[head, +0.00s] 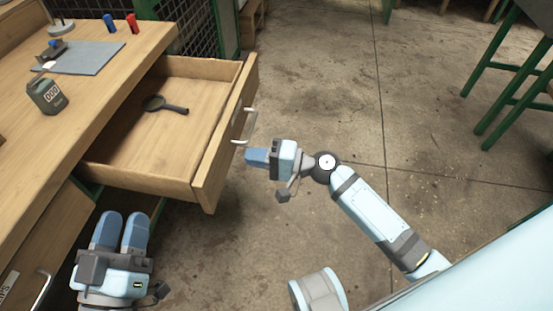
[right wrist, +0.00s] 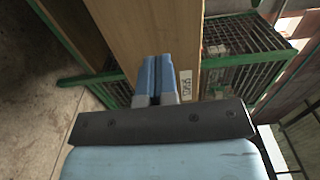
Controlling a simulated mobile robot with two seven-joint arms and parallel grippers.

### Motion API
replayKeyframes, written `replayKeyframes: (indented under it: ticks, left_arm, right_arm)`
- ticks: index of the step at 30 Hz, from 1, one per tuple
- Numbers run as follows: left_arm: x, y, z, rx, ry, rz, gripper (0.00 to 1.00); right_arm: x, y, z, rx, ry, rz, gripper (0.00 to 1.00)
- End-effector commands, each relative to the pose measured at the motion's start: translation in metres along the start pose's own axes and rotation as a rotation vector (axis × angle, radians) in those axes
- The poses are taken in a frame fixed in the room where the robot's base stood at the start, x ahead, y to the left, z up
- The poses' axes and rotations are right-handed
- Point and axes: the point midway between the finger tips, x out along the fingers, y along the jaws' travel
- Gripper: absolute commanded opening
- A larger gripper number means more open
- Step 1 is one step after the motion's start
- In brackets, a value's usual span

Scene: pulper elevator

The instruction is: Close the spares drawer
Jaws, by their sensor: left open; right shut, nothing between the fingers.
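The spares drawer (head: 215,150) is pulled out of the wooden bench in the head view, with a metal bar handle (head: 244,126) on its front. A dark magnifier-like tool (head: 164,104) lies inside it. My right gripper (head: 250,156) is shut and empty, its fingertips pointing at the drawer front just below and beside the handle. In the right wrist view the shut fingers (right wrist: 155,72) are in front of the wooden drawer front (right wrist: 150,30), which bears a small label. Whether they touch it I cannot tell. My left gripper (head: 120,228) is open and empty, below the drawer at lower left.
Another drawer handle (head: 41,290) is at lower left. A green-legged table (head: 500,75) stands at right. The concrete floor between is clear.

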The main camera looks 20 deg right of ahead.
Motion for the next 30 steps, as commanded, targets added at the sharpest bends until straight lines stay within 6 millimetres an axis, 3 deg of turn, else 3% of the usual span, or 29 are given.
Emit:
replayKeyframes:
  ticks: [3,9,25,30]
  left_arm:
    - [0.000,0.000,0.002,-0.002,-0.002,0.003,0.43]
    - [0.000,-0.001,0.007,-0.004,-0.017,0.003,0.43]
    - [0.000,-0.001,0.007,-0.004,-0.022,0.002,0.43]
    - [-0.001,-0.001,0.008,-0.004,-0.025,0.002,0.43]
  right_arm:
    - [0.022,0.000,0.000,0.000,0.000,-0.002,0.00]
    - [0.042,0.001,0.000,0.001,0.000,0.000,0.00]
    - [0.048,0.000,0.000,-0.001,0.000,0.001,0.00]
    - [0.058,0.000,-0.002,-0.001,0.000,0.000,0.00]
